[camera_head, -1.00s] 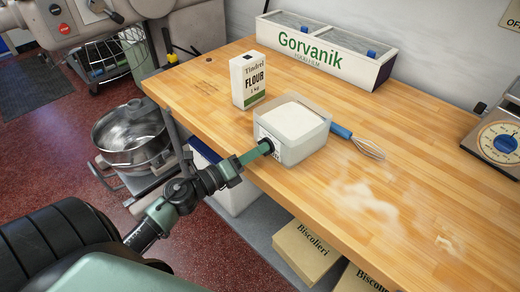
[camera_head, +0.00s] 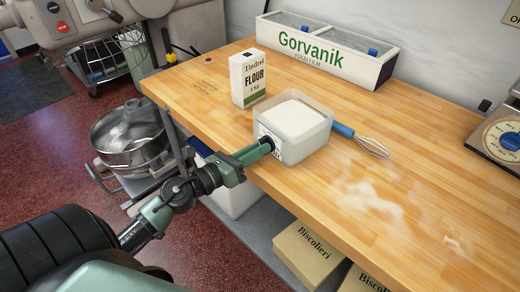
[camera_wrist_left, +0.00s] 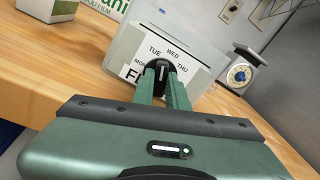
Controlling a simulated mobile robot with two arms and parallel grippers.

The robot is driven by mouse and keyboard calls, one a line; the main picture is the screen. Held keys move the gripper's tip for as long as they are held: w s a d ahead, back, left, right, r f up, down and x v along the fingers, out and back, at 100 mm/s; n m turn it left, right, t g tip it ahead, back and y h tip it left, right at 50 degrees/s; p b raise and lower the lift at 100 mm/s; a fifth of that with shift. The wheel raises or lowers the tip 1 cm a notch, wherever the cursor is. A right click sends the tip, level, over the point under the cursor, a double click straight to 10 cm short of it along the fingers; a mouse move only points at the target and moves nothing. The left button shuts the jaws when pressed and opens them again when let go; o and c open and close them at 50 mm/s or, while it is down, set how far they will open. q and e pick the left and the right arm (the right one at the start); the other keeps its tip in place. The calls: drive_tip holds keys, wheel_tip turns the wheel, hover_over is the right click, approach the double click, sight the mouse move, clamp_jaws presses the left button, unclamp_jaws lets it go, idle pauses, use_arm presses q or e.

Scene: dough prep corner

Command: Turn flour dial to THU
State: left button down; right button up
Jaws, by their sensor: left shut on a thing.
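The flour bin (camera_head: 305,147) is a pale, translucent box of white flour at the table's front edge. Its front carries a white label (camera_wrist_left: 135,73) with MON, TUE, WED and THU around a black dial (camera_wrist_left: 161,67). The label also shows in the head view (camera_head: 264,133). My left gripper (camera_head: 266,146) is shut on the dial; in the left wrist view its fingers (camera_wrist_left: 163,82) cover the dial's lower part. A white mark on the dial points up, roughly between TUE and WED; its exact setting is hard to tell. My right gripper is out of view.
A flour packet (camera_head: 247,79) stands behind the bin, and a blue-handled whisk (camera_head: 360,140) lies to its right. A Gorvanik box (camera_head: 325,57) stands at the wall, a scale (camera_head: 500,140) at far right.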

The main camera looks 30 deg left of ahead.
use_arm(q)
drive_tip(key=shift+f, duration=0.1)
drive_tip(key=shift+f+m+b, duration=0.1)
drive_tip(key=shift+m+b, duration=0.35)
drive_tip(key=shift+m, duration=1.35)
drive_tip(key=shift+m+b, duration=0.55)
drive_tip(key=shift+m, duration=1.15)
drive_tip(key=c, duration=1.3)
unclamp_jaws()
drive_tip(key=shift+c, duration=0.2)
